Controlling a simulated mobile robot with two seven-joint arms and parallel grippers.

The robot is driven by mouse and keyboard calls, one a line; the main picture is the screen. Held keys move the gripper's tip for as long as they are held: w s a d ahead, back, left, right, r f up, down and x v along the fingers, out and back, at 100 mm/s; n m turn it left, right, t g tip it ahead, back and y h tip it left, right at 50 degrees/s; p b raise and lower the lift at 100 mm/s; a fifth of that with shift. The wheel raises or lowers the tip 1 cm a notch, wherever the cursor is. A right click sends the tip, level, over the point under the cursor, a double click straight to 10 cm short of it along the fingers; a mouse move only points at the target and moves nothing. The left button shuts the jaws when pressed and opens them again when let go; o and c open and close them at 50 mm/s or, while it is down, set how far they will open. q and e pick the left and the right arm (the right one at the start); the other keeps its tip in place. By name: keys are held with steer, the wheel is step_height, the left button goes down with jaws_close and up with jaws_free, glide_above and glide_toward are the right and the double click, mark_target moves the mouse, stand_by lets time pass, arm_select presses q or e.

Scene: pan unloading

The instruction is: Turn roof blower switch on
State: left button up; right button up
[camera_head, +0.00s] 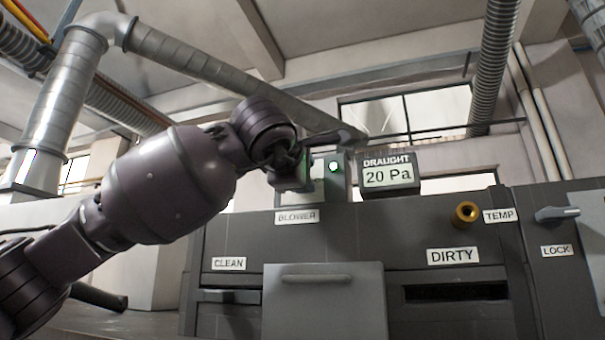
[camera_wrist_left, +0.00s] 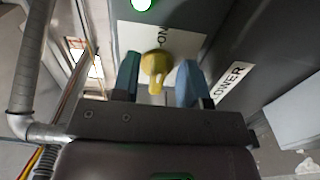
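The blower switch is a yellow knob (camera_wrist_left: 157,65) on a white plate (camera_wrist_left: 135,38) in the left wrist view. The lettering "ON" is partly visible on the plate beyond the knob. A paler ridge on the knob faces toward my wrist. My left gripper (camera_wrist_left: 158,78) is open, with one finger on each side of the knob and visible gaps to both. In the head view my left gripper (camera_head: 290,172) is at the switch box above the BLOWER label (camera_head: 297,216) and hides the knob. A green lamp (camera_head: 334,167) shows on the box. My right gripper is out of view.
A draught display (camera_head: 389,175) reading 20 Pa stands right of the switch box. Below are a grey cabinet with CLEAN and DIRTY labels, a brass knob (camera_head: 466,213) by TEMP, and a lock handle (camera_head: 556,214). Ducts run overhead.

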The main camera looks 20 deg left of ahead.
arm_select(q)
steer(key=s+b, duration=0.2)
steer(key=s, duration=0.8)
steer(key=shift+s+a+b, duration=0.25)
steer(key=shift+s+b, duration=0.15)
stand_by(0.4)
